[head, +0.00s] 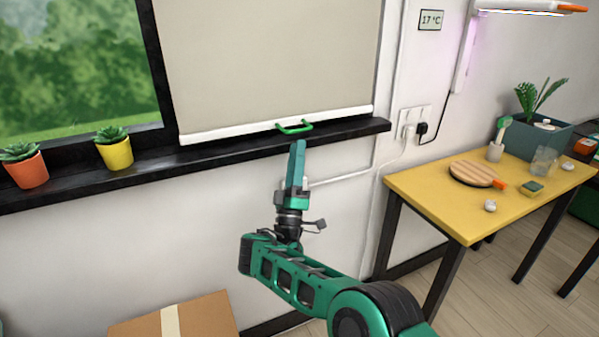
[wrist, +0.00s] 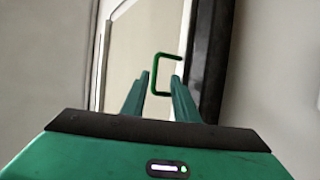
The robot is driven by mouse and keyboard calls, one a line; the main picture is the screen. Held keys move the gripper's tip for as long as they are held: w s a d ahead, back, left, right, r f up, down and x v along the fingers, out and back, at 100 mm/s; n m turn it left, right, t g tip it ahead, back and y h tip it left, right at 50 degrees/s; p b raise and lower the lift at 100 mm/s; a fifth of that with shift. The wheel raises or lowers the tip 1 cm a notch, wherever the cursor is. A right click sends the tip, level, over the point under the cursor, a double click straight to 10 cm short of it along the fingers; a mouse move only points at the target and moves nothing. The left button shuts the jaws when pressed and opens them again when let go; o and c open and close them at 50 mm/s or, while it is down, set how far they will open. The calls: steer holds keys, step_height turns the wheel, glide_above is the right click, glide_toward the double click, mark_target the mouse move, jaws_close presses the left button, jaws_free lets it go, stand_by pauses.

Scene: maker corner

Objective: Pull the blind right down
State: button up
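The beige blind (head: 265,60) hangs over the right part of the window, its white bottom bar (head: 235,131) close above the dark sill. I cannot tell if the bar touches the sill. A green loop handle (head: 294,127) sticks out from the bar. My gripper (head: 298,146) is just below and in front of the handle in the head view, pointing at it. In the wrist view my gripper (wrist: 160,92) has its two fingers apart, with the handle (wrist: 154,73) ahead, around the gap between their tips. No grip on it shows.
The dark window sill (head: 90,184) carries an orange pot (head: 27,171) and a yellow pot (head: 117,154), both left of the blind. A yellow table (head: 430,190) with small items stands at right. A cardboard box (head: 200,318) is on the floor below. A cable runs along the wall.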

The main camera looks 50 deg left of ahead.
steer(key=shift+v, duration=2.45)
steer(key=shift+d, duration=0.1)
steer(key=shift+w, duration=0.1)
